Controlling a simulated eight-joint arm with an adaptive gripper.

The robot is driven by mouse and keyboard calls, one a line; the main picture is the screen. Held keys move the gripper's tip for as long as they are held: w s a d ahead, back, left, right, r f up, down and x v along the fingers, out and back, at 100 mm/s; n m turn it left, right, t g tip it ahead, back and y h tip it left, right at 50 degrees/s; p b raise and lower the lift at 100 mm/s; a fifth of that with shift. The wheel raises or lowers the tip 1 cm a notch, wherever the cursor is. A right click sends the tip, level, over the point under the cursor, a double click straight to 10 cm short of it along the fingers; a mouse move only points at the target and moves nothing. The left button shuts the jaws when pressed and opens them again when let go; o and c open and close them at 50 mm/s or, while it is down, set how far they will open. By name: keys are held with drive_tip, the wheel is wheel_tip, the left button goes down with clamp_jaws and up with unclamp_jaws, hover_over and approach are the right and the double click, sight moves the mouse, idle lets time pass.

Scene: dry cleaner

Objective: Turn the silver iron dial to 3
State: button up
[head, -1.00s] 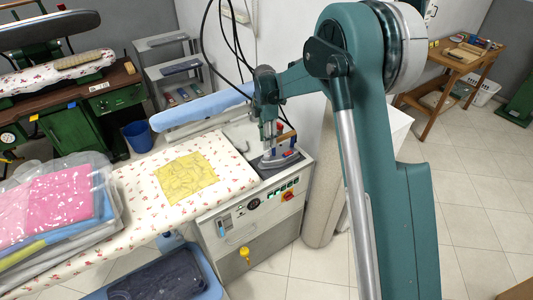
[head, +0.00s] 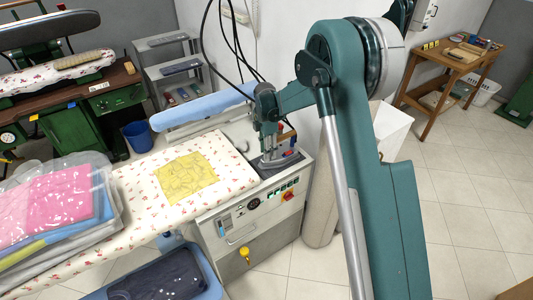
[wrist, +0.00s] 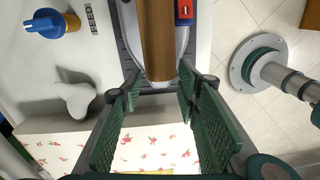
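The silver iron (head: 280,161) stands on a dark rest at the right end of the ironing table, partly hidden by my gripper in the head view. In the wrist view its brown wooden handle (wrist: 157,40) runs down from the top middle, beside a red switch (wrist: 184,9). I cannot make out the iron's dial or its numbers in either view. My gripper (wrist: 158,88) has its green-padded fingers spread apart, with nothing held between them. The near end of the handle lies between and beyond the fingertips; I cannot tell whether they touch.
A blue-and-yellow knob (wrist: 52,23) marked FEED and a pale curved fitting (wrist: 75,98) lie left of my gripper. The floral ironing board (head: 135,200) carries a yellow cloth (head: 187,177). Black cables (head: 232,45) hang behind my arm. A blue padded arm (head: 203,107) stands behind the board.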

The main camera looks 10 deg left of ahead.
drive_tip(key=shift+f, duration=0.4)
drive_tip(key=c, duration=0.9)
drive_tip(key=shift+m+b, duration=1.25)
drive_tip(key=shift+m, duration=1.15)
drive_tip(key=o, duration=0.9)
